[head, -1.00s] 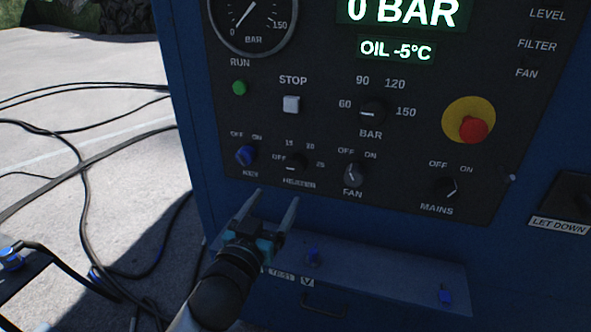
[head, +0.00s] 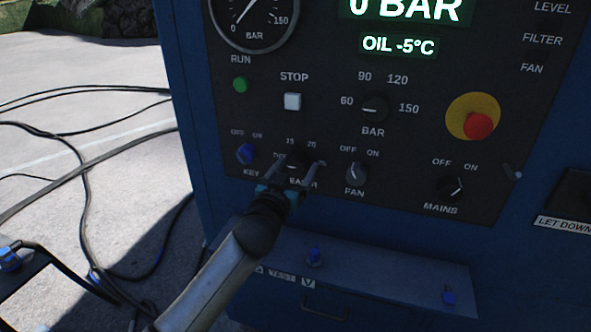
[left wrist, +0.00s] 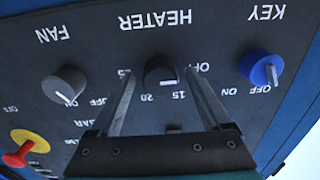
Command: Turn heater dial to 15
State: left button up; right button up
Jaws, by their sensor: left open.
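The heater dial (head: 293,163) is a small black knob in the lower row of the dark control panel, partly covered by my gripper in the head view. In the left wrist view the heater dial (left wrist: 160,75) shows upside down, with OFF, 15, 20 and 25 around it. Its white mark appears turned toward the OFF side. My left gripper (head: 301,165) is open at the panel. In the left wrist view its fingers (left wrist: 160,85) reach to either side of the dial, with gaps beside it. I cannot tell whether they touch the panel.
The blue key switch (head: 245,154) is left of the heater dial and the fan knob (head: 357,172) is close on its right. A blue ledge (head: 385,270) with small blue levers juts out below. The red emergency button (head: 478,125) is farther right.

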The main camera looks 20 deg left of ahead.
pick_arm(q)
jog(key=shift+w, duration=0.1)
pick_arm(e)
jog(key=shift+w, duration=0.15)
pick_arm(q)
jog(key=shift+c, duration=0.3)
jog(key=c, duration=0.4)
grip_shut()
pick_arm(e)
jog(key=shift+s+a, duration=0.2)
jog(key=shift+s, duration=0.3)
